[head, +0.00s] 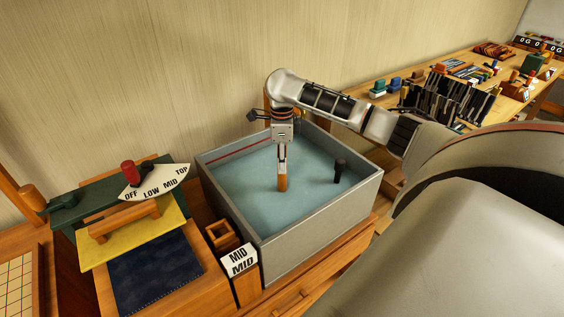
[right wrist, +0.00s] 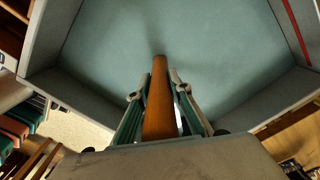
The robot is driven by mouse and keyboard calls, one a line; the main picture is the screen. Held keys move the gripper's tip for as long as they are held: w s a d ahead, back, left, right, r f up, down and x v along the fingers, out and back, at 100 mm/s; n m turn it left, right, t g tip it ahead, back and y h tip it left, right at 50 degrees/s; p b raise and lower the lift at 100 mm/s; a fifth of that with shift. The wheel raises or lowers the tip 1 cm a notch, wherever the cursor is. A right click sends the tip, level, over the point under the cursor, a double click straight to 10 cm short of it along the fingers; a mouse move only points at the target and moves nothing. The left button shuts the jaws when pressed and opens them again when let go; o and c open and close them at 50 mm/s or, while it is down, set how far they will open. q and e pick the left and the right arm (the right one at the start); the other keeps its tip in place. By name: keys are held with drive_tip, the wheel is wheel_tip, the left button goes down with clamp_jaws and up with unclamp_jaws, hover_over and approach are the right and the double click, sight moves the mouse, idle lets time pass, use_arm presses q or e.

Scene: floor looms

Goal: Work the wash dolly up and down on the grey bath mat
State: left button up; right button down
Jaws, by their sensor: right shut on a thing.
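The wash dolly (head: 282,182) shows as an upright orange-brown wooden shaft in the grey bath (head: 325,222). Its lower end meets the blue-green surface (head: 255,205); whatever part lies below is hidden. My right gripper (head: 282,148) points down over the bath, shut on the shaft's upper part. In the right wrist view the shaft (right wrist: 158,95) stands between the two fingers, with the bath's walls around it. I cannot make out a separate mat under the surface. My left gripper is not in view.
A dark post (head: 339,171) stands in the bath to the right of the shaft. Left is a dial (head: 155,182) with a red knob. A crowded bench (head: 400,92) lies behind right.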

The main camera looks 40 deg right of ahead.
wheel_tip(320, 180, up, 9)
drive_tip(key=p, duration=0.3)
drive_tip(key=shift+f, duration=0.1)
drive_tip(key=shift+r, duration=0.25)
idle(0.4)
